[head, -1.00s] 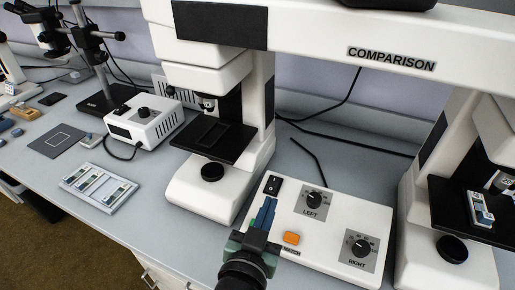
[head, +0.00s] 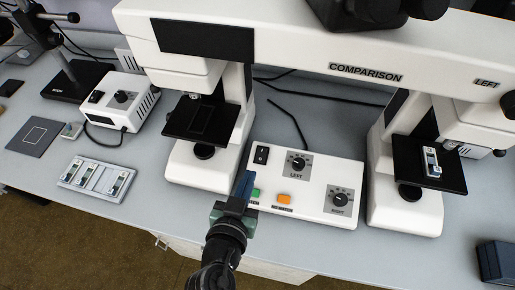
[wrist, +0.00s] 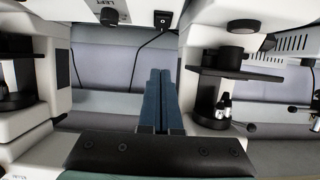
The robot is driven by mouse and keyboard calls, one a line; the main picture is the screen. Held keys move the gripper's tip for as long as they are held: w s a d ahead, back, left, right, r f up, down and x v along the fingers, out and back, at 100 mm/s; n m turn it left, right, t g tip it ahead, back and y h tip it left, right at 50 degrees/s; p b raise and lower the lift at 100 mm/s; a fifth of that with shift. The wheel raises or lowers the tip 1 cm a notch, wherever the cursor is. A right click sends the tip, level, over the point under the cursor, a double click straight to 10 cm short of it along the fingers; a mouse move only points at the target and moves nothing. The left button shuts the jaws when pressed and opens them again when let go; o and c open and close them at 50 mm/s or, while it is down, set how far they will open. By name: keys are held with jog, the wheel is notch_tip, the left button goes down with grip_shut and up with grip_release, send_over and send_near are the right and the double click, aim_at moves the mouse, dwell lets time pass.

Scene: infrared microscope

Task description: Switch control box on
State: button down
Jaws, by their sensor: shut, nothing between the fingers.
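The control box (head: 320,178) is a white unit between the two microscope stands, with LEFT and RIGHT knobs, a green button (head: 256,193) and an orange button (head: 284,199). Its black rocker switch (head: 261,155) is at the back left of its top; I cannot tell its position. My gripper (head: 247,176) has blue fingers, closed together and empty, in front of the box's left edge, just below the switch in the picture. In the wrist view, the fingertips (wrist: 160,72) point towards the black switch (wrist: 162,20), with a gap between them in the picture.
The left stage (head: 178,128) and right stage (head: 455,178) flank the box; a slide sits on the right one. Another white box (head: 119,104) with a switch and knob stands to the left. A slide tray (head: 83,188) lies at front left. Cables run behind the box.

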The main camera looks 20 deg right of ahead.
jog(key=p, duration=0.2)
send_over(260, 161)
jog(key=s+a, duration=0.1)
notch_tip(260, 161, down, 3)
jog(key=shift+s+f, duration=0.1)
jog(key=shift+s, duration=0.05)
jog(key=shift+w+d+f+b, duration=0.15)
jog(key=shift+w+f+b, duration=0.1)
jog(key=shift+f, duration=0.35)
jog(key=shift+w+d+f+b, duration=0.1)
jog(key=shift+f+b, duration=0.15)
jog(key=shift+f, duration=0.35)
jog(key=shift+w+d+f, duration=0.2)
jog(key=shift+w+f, duration=0.1)
jog(key=shift+f, duration=0.35)
jog(key=shift+r, duration=0.1)
